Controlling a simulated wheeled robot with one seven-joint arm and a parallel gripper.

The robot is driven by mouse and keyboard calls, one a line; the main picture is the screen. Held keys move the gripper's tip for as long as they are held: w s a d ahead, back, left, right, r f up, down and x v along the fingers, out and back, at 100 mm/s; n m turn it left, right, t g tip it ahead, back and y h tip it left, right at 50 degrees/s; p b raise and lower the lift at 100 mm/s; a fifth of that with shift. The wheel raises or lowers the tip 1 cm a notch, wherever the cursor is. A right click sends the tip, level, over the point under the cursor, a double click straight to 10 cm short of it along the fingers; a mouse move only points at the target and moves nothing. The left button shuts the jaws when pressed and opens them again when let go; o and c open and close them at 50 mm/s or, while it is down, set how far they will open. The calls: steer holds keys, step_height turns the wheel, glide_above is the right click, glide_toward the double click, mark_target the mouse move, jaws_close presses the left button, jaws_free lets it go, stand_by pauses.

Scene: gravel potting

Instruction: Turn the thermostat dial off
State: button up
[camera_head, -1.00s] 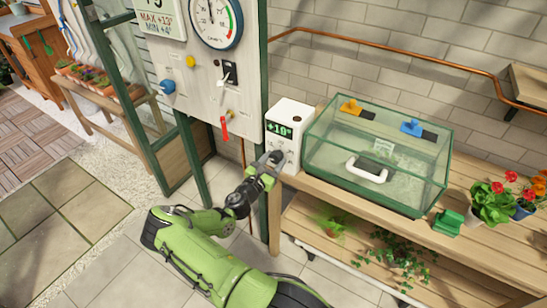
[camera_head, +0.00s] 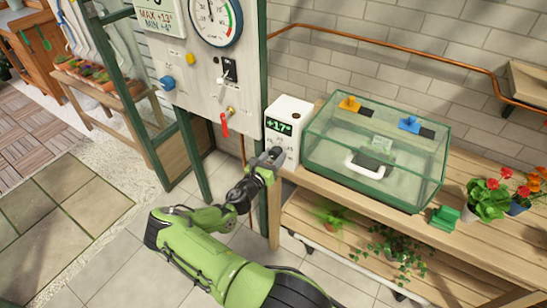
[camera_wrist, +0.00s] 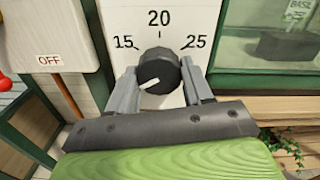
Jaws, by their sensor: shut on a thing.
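The thermostat is a white box (camera_head: 291,113) with a green display that reads +17° in the head view. Its black dial (camera_wrist: 158,72) shows in the wrist view below the marks 15, 20 and 25. The dial's white pointer line aims to the lower left, below the 15 mark. My gripper (camera_wrist: 160,82) is shut on the dial, with one grey finger at each side of it. In the head view my gripper (camera_head: 268,158) is at the front of the box and hides the dial there. An OFF label (camera_wrist: 49,61) shows at the left in the wrist view.
A glass propagator case (camera_head: 376,150) with a white handle stands right of the thermostat on the wooden bench (camera_head: 470,240). A panel (camera_head: 205,95) with a gauge, knobs and a red lever stands to the left. Potted flowers (camera_head: 490,200) are at the right.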

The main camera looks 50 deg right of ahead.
steer(key=shift+f, duration=0.1)
steer(key=o, duration=1)
steer(key=shift+o, duration=0.2)
steer(key=s+a, duration=0.1)
steer(key=a, duration=1.4)
steer(key=shift+s+a, duration=0.35)
steer(key=shift+s, duration=0.05)
